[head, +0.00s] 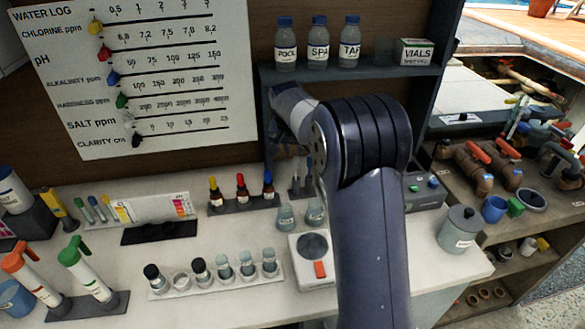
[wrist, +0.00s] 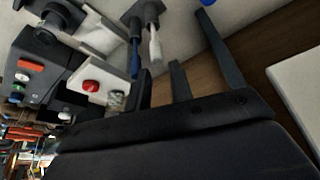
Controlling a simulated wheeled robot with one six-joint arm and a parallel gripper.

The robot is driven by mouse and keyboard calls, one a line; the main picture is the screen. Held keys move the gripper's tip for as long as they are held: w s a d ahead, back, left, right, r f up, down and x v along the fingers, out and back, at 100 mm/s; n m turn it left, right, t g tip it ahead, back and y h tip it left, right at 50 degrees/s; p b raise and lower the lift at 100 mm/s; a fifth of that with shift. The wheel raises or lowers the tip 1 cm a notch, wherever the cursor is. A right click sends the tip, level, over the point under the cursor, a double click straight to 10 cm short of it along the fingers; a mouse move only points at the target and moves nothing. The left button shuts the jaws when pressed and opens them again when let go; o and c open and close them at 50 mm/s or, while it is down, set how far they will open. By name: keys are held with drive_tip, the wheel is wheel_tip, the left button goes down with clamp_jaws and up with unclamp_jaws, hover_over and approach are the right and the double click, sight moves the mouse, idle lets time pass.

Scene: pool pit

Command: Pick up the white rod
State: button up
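The white rod (wrist: 155,48) shows at the top middle of the wrist view. It stands beside a blue rod (wrist: 135,58), and dark pieces (wrist: 146,12) adjoin both. In the head view, a small dark rod stand (head: 300,190) with thin rods is on the counter, partly behind my arm; I cannot tell the rods' colours there. My gripper (wrist: 191,38) shows dark fingers that look apart with nothing between them. The white rod is to their left in the wrist view, clear of them. In the head view my arm hides most of the gripper.
Dropper bottles (head: 241,190) stand left of the rod stand. Small beakers (head: 287,216) and a white scale (head: 314,262) are in front. A shelf (head: 385,73) with bottles hangs above. A grey device (head: 424,190) stands to the right. Bare counter (head: 240,225) lies left of the beakers.

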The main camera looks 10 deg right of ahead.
sight(296, 158)
drive_tip(key=p+x, duration=0.2)
drive_tip(key=x, duration=0.5)
drive_tip(key=shift+d+f, duration=0.1)
drive_tip(key=shift+f, duration=0.05)
drive_tip(key=c, duration=0.4)
wheel_tip(296, 158, up, 10)
drive_tip(key=shift+r+b, duration=0.1)
drive_tip(key=shift+b, duration=0.8)
drive_tip(key=shift+o, duration=1.2)
clamp_jaws()
